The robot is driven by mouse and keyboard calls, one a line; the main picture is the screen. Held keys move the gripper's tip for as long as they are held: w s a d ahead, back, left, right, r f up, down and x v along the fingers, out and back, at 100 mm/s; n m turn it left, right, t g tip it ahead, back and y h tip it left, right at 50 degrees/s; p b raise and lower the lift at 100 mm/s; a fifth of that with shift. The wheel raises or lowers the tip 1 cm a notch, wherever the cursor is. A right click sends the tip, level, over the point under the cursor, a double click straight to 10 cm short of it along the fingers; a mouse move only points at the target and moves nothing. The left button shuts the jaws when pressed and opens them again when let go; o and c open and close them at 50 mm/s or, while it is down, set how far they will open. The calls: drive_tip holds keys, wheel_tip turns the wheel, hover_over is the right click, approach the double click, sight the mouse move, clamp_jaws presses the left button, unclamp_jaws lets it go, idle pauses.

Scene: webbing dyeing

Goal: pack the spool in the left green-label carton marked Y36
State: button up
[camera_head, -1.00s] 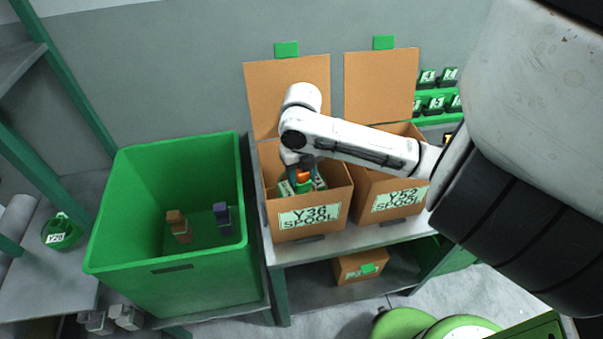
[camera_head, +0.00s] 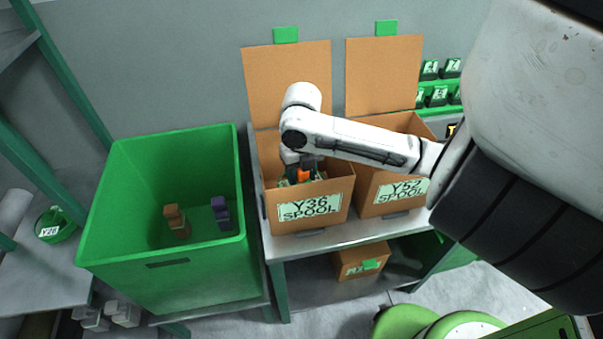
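The left carton marked Y36 SPOOL (camera_head: 337,188) stands open on the bench, its flap raised at the back and a green-and-white label on its front. My gripper (camera_head: 304,178) reaches down inside this carton, with orange and dark parts showing above the front wall. Bits of green and white (camera_head: 286,182) show beside it inside the carton. The front wall hides the fingertips and most of the contents, so I cannot tell whether the fingers hold a spool.
A second open carton marked Y52 SPOOL (camera_head: 400,205) stands close on the right. A large green bin (camera_head: 215,275) on the left holds a brown piece (camera_head: 176,221) and a purple piece (camera_head: 221,212). A small carton (camera_head: 345,263) sits on the lower shelf. A green Y28 spool (camera_head: 56,226) lies far left.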

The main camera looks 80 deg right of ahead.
drive_tip(key=o, duration=0.5)
drive_tip(key=shift+o, duration=0.2)
drive_tip(key=shift+r, duration=0.1)
wheel_tip(320, 180, up, 11)
drive_tip(key=shift+f, duration=0.15)
